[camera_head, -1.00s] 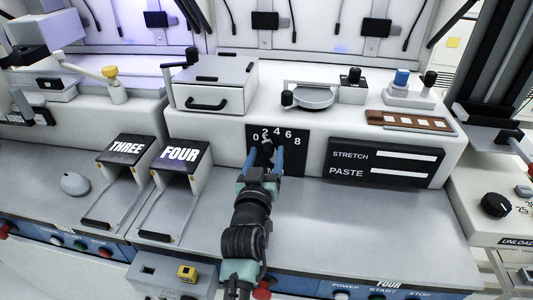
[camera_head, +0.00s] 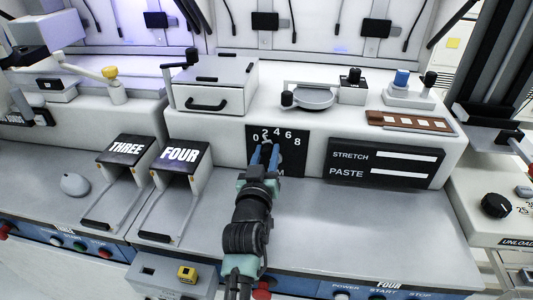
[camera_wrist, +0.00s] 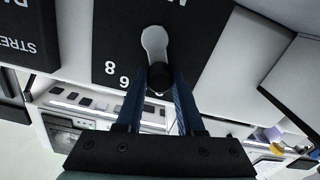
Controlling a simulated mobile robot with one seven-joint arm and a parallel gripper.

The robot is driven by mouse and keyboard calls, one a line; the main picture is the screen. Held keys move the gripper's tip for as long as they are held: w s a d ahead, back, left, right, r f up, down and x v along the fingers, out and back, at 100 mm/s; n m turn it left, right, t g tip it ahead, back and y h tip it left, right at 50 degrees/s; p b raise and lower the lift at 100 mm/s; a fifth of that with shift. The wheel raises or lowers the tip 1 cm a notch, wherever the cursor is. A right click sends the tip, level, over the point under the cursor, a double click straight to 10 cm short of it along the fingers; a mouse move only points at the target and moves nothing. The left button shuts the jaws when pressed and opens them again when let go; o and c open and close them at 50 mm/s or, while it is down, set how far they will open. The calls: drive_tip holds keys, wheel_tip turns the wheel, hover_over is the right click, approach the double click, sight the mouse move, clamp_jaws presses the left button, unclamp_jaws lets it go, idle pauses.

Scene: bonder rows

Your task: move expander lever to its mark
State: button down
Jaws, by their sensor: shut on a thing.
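The expander lever (camera_wrist: 154,42) is a light grey arm with a black knob at its end, on a black dial plate (camera_head: 293,158) marked 0 2 4 6 8. In the head view, my gripper (camera_head: 266,149) reaches up to the plate and covers most of the lever, near the 0 and 2. In the wrist view, the two blue fingers of my gripper (camera_wrist: 160,78) are shut on the lever's black knob, one on each side. The exact number the lever points to is hidden, and I cannot make out a separate mark.
A STRETCH and PASTE panel (camera_head: 384,163) is right of the dial. The THREE (camera_head: 126,149) and FOUR (camera_head: 181,154) blocks stand to the left. A drawer box (camera_head: 211,88) sits above. The grey bench top (camera_head: 370,220) is clear on the right.

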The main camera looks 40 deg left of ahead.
drive_tip(key=shift+s+a+f+n+b, duration=0.1)
drive_tip(key=shift+a+f+n+b, duration=0.15)
drive_tip(key=shift+n, duration=0.3)
drive_tip(key=shift+s+a+f+n+b, duration=0.15)
drive_tip(key=shift+n+b, duration=0.2)
drive_tip(key=shift+n, duration=0.2)
drive_tip(key=n, duration=0.2)
drive_tip(key=shift+s+a+f+n, duration=0.2)
drive_tip(key=shift+a+n, duration=0.1)
drive_tip(key=shift+n, duration=0.1)
drive_tip(key=c, duration=0.5)
unclamp_jaws()
drive_tip(key=shift+c, duration=0.2)
drive_tip(key=v, duration=1.3)
drive_tip(key=shift+p, duration=0.35)
drive_tip(key=shift+w, duration=0.1)
